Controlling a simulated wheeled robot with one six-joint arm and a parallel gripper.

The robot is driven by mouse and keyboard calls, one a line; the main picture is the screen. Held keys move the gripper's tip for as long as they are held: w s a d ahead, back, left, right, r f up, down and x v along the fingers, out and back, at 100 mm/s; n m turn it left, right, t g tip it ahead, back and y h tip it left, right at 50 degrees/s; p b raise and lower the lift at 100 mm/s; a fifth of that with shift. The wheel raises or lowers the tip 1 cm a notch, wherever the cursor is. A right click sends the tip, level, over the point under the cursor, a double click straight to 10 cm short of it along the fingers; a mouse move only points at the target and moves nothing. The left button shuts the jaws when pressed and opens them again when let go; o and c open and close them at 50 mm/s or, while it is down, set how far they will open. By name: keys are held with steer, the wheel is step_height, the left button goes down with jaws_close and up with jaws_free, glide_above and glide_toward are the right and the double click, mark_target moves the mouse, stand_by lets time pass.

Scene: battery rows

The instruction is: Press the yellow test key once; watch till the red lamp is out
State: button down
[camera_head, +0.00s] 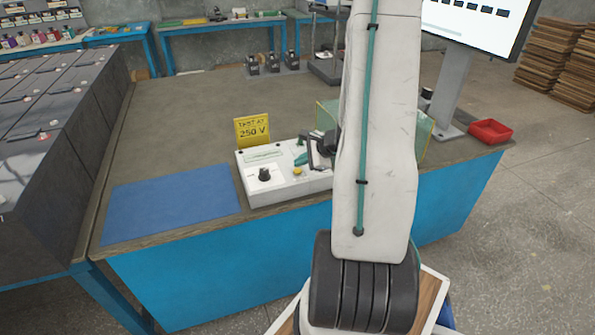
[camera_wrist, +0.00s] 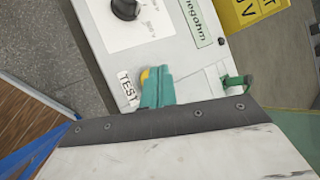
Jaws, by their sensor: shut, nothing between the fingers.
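The white tester (camera_head: 265,190) stands on the bench near its front edge, with a black knob (camera_head: 265,174) on top. Its yellow test key (camera_head: 297,171) shows in the head view. In the wrist view the key (camera_wrist: 144,76) is partly hidden behind my fingers, beside a TEST label (camera_wrist: 127,88). My gripper (camera_head: 301,159) has teal fingertips, shut and empty, just over the tester by the key. In the wrist view the gripper (camera_wrist: 157,88) overlaps the key's edge; I cannot tell whether it touches. I cannot make out a red lamp in either view.
A yellow "250 V" sign (camera_head: 252,130) stands behind the tester. A blue mat (camera_head: 172,203) lies to the left, beside dark battery blocks (camera_head: 50,110). A greenish clear screen (camera_head: 424,135), a monitor (camera_head: 485,20) and a red tray (camera_head: 490,131) are to the right.

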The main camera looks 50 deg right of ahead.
mark_target(301, 171)
steer(key=shift+f, duration=0.1)
steer(key=shift+f, duration=0.3)
steer(key=shift+f, duration=0.4)
stand_by(0.5)
steer(key=shift+r, duration=0.85)
steer(key=shift+r, duration=2.5)
